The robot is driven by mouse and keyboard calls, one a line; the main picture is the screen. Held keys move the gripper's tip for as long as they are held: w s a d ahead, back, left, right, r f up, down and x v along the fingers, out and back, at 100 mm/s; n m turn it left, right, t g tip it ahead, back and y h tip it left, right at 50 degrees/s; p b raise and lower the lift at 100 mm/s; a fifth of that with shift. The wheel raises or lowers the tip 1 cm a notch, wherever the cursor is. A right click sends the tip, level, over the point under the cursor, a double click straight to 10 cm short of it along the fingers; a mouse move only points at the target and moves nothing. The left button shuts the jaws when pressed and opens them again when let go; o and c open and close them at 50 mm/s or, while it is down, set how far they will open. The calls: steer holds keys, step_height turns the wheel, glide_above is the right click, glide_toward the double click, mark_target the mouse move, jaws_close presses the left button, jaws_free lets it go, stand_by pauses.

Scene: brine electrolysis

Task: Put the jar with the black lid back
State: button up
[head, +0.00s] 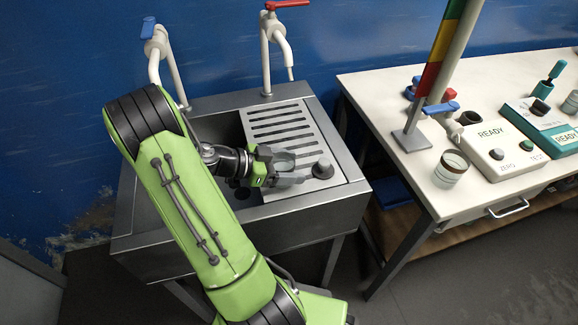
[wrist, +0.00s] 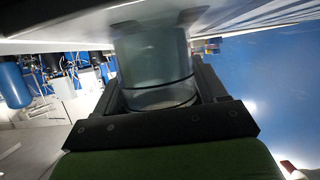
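My gripper (head: 284,171) is over the right part of the sink, low beside the ribbed drainboard. Its fingers stand on both sides of a clear glass jar (head: 284,160), close against it. The jar also fills the middle of the wrist view (wrist: 155,65), with thin dark lines around it; no black lid shows on it. A dark, knob-like piece (head: 322,168) is on the drainboard just right of the fingers; I cannot tell whether it is a lid. Another glass jar (head: 450,169), with a dark band, stands on the white table.
The metal sink (head: 300,230) has a blue-handled tap (head: 160,50) and a red-handled tap (head: 272,50) behind it. The white table (head: 385,95) holds a striped column (head: 446,45) and a READY box (head: 497,150). A floor gap separates sink and table.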

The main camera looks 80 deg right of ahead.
steer(key=o, duration=0.3)
steer(key=shift+r, duration=0.15)
steer(key=w+a+r+n+t+y+p, duration=0.1)
steer(key=w+a+r+n+t, duration=0.25)
steer(key=w+a, duration=0.3)
steer(key=w+a+r+n+t+p, duration=0.25)
steer(key=w+a+r+n, duration=0.2)
steer(key=w, duration=0.35)
steer(key=s+a+r+n+t+y, duration=0.1)
steer(key=a+r+n+t+y, duration=0.1)
steer(key=a+n, duration=0.5)
steer(key=s+a+r+n+t+y, duration=0.1)
steer(key=a+r+n+t+y, duration=0.1)
steer(key=a+n+t, duration=0.3)
steer(key=s+a+r+n+t+y, duration=0.1)
steer(key=a+n+t, duration=0.3)
steer(key=a+n, duration=0.5)
steer(key=shift+a+r+n+y+b, duration=0.25)
steer(key=shift+a+r, duration=0.2)
steer(key=shift+a, duration=0.25)
steer(key=shift+a+r+n+y+b, duration=0.15)
steer(key=shift+a+r+y, duration=0.1)
steer(key=shift+a+r, duration=0.3)
